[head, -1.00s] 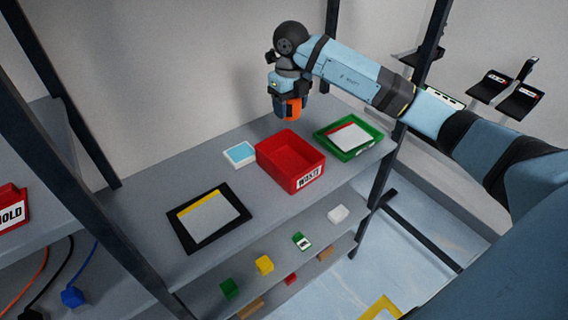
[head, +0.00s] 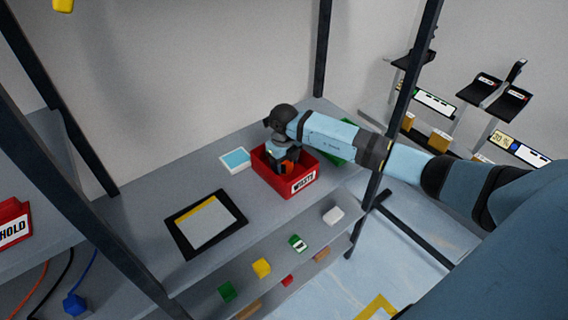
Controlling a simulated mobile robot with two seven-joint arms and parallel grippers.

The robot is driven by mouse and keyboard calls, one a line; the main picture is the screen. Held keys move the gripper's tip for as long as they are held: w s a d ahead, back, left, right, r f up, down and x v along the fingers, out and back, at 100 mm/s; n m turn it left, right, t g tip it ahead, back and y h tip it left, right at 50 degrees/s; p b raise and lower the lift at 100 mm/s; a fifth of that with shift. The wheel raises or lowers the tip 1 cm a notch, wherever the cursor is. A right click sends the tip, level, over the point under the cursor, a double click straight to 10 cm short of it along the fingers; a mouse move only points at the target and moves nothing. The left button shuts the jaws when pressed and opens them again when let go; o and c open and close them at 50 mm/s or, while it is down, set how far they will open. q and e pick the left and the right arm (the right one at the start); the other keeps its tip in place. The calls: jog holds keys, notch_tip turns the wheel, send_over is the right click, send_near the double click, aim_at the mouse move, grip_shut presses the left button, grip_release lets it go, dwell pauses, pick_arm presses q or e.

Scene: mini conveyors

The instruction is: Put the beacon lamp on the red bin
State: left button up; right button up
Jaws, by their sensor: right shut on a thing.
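The red bin (head: 272,183), with a white front label, stands on the shelf top. My right gripper (head: 285,165) reaches down into the bin's opening from above. It is shut on the beacon lamp (head: 288,168), of which a small orange part shows between the fingers. The lamp is inside the bin's outline in the picture. Whether its base touches the bin floor is hidden by the gripper and the front wall. My left gripper is not in view.
A green tray (head: 341,156) is behind my right arm. A black-framed board (head: 206,223) lies front left. Small blocks (head: 261,267) sit on the lower shelf. A shelf post (head: 401,110) stands close by my arm.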

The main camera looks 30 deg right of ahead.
jog(key=shift+f, duration=0.55)
jog(key=shift+f, duration=0.15)
jog(key=o, duration=1)
